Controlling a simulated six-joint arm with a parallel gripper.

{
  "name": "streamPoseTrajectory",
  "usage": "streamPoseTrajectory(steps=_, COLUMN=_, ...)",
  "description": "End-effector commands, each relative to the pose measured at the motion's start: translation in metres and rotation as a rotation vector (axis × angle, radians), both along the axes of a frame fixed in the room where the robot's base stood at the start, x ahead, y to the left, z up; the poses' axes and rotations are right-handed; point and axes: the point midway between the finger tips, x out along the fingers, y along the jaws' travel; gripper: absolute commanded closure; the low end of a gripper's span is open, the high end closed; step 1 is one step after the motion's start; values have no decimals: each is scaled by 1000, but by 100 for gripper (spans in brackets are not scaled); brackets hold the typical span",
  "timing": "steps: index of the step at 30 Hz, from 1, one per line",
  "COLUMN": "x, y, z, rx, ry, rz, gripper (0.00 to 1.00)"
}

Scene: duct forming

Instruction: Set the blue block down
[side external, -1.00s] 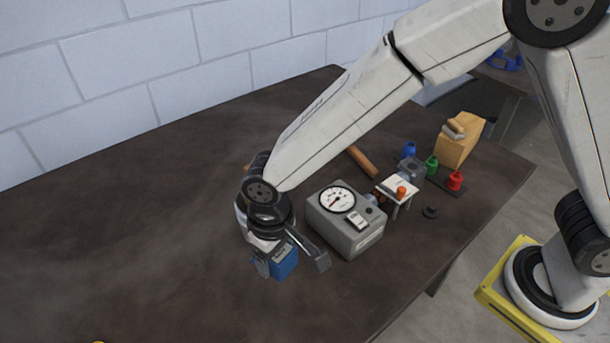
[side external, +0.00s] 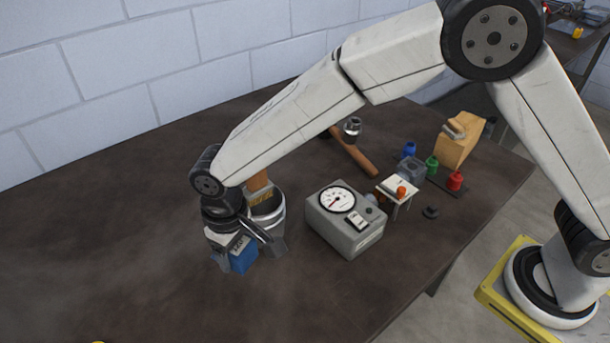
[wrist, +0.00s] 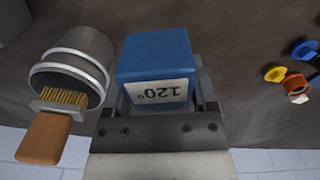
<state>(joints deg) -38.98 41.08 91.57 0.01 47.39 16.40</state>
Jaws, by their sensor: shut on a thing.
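The blue block (side external: 243,257), with a pale label on it, is in my gripper (side external: 246,255), left of the grey gauge box in the side view. In the wrist view the block (wrist: 155,57) sits between the jaws of my gripper (wrist: 158,98), its label reading "120°" upside down. The gripper is shut on it. I cannot tell for sure whether the block's underside touches the dark table (side external: 120,240).
A metal pot (wrist: 75,65) with a wooden-handled brush (wrist: 50,130) stands close beside the gripper. The gauge box (side external: 345,222) is to the right, with a hammer (side external: 355,155) behind it. Small coloured items (wrist: 300,60) lie opposite the pot. The table's left part is clear.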

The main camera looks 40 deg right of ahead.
Motion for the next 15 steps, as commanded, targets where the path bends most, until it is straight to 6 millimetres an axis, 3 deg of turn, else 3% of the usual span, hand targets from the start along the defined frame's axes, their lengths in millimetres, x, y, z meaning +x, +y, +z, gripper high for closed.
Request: streamPoseTrajectory(steps=15, x=48, y=30, z=-25, rx=2, ry=-2, rz=0, gripper=100)
